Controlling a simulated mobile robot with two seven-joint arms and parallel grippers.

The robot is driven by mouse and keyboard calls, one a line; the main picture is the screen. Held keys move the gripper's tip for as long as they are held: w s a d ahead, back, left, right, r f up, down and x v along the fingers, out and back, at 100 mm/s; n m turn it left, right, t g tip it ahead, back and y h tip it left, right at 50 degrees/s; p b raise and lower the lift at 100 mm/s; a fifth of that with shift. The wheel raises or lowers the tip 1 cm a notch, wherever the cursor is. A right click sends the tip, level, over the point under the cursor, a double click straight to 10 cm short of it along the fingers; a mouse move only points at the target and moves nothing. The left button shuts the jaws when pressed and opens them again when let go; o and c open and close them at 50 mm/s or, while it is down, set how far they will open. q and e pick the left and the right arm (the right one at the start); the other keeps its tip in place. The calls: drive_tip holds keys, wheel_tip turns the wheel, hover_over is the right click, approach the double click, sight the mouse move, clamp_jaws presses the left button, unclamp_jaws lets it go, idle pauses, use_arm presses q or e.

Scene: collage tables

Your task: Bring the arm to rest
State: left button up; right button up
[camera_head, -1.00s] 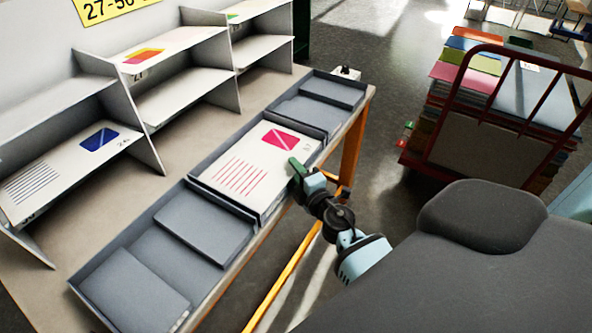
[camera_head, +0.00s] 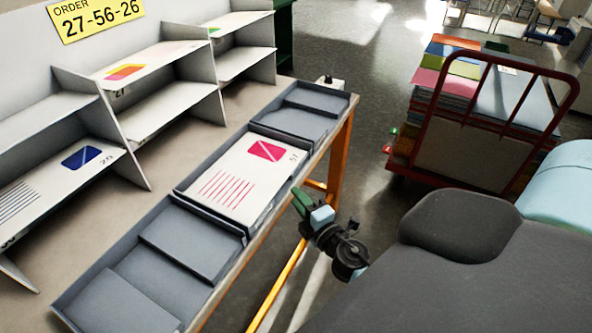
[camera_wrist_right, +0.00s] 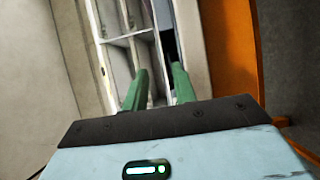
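My right gripper (camera_head: 298,203) has green fingers and hangs just off the front edge of the collating table (camera_head: 240,278), beside the middle tray. In the right wrist view its two fingers (camera_wrist_right: 157,88) stand apart with nothing between them. The middle tray (camera_head: 183,192) holds white sheets (camera_head: 243,178) with a pink mark and red lines. My left gripper is in neither view.
Grey trays (camera_head: 300,122) line the table front. A shelf rack (camera_head: 127,143) with printed sheets stands behind under a yellow order sign (camera_head: 95,15). A red cart (camera_head: 440,178) with coloured stacks stands at the right. Floor between is clear.

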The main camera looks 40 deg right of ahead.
idle(0.6)
